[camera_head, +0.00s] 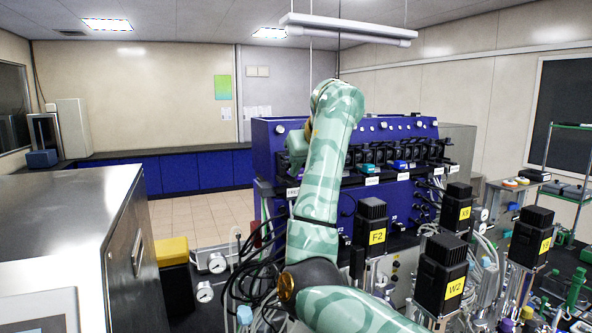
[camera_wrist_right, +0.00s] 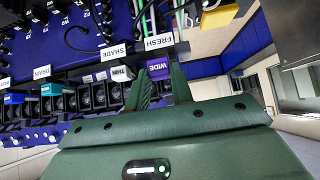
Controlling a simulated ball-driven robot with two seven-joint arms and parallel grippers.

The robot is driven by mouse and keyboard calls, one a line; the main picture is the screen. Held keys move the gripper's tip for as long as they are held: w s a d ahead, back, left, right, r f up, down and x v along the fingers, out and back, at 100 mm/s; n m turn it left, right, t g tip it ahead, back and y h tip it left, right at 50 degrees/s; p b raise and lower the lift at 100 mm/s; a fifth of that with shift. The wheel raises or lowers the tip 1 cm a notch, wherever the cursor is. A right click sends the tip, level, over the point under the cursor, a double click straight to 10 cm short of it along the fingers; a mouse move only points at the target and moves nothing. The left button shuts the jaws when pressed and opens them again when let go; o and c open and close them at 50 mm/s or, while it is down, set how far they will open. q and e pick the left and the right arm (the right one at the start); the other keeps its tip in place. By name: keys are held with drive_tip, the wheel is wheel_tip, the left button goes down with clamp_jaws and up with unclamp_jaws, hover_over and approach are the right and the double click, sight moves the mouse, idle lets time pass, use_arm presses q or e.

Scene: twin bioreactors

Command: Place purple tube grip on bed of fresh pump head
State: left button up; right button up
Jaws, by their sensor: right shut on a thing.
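The purple tube grip (camera_wrist_right: 160,66), labelled WIDE, is between the fingertips of my right gripper (camera_wrist_right: 158,78) in the right wrist view. That gripper is shut on it. The grip is close to the FRESH label (camera_wrist_right: 158,42); whether it touches the bed of the fresh pump head cannot be told, as the grip and fingers cover that spot. In the head view my right gripper (camera_head: 297,147) is reaching toward the left end of the blue pump rack (camera_head: 275,135), partly hidden by my arm. The fresh label (camera_head: 293,193) shows there in part. My left gripper is not in view.
Tubes and cables hang nearby. In the head view, black motors such as F2 (camera_head: 371,225) stand in front of the rack at right.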

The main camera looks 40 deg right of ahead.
drive_tip(key=shift+w+a, duration=0.1)
drive_tip(key=shift+w, duration=0.3)
drive_tip(key=w, duration=0.1)
drive_tip(key=w+d, duration=0.1)
drive_tip(key=shift+w+r+p, duration=0.1)
drive_tip(key=shift+w+p, duration=0.2)
drive_tip(key=shift+w+d+f+p, duration=0.15)
drive_tip(key=shift+w+f+p, duration=0.2)
drive_tip(key=shift+f, duration=0.45)
drive_tip(key=shift+f, duration=0.1)
drive_tip(key=shift+f+b, duration=0.15)
drive_tip(key=shift+b, duration=0.15)
drive_tip(key=o, duration=1)
